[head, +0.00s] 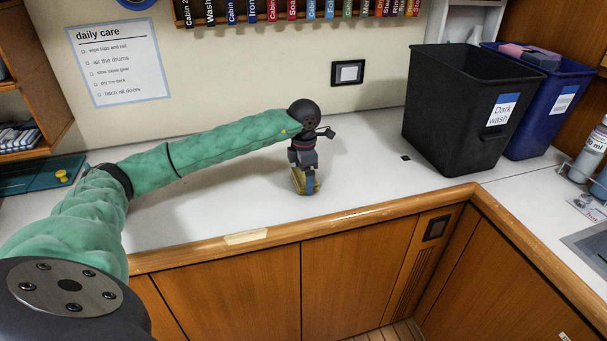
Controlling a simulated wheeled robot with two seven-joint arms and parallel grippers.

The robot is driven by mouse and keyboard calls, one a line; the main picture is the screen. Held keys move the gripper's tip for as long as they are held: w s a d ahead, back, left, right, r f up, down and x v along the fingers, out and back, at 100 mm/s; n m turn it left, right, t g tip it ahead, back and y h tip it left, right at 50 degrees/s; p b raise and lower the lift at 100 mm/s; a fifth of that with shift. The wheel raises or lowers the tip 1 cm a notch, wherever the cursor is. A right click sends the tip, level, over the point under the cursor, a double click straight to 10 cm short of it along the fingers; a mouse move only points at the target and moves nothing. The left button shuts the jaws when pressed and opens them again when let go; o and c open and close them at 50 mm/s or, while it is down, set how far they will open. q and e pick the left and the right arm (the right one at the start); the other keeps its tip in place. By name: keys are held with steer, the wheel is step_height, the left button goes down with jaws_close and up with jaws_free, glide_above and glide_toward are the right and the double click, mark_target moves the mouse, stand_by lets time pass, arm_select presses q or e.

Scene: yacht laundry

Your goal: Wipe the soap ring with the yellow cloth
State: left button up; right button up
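My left gripper (309,188) points down at the white counter, near its front edge. The yellow cloth (299,181) is at its fingertips, low on or just at the counter top. The gripper's fingers largely cover the cloth, and I cannot tell whether they are closed on it. No soap ring can be made out; the gripper and cloth may hide it. My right gripper is not in view.
A black bin (455,110) labelled "Dark wash" stands right on the counter, with a blue bin (545,110) behind it. A green-blue case (38,176) lies at the left. The counter between (365,160) is mostly clear. Wooden cupboards are below.

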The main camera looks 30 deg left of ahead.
arm_select(q)
steer(key=shift+f, duration=0.1)
steer(key=c, duration=0.4)
steer(key=shift+r+p, duration=0.75)
steer(key=shift+r, duration=1.8)
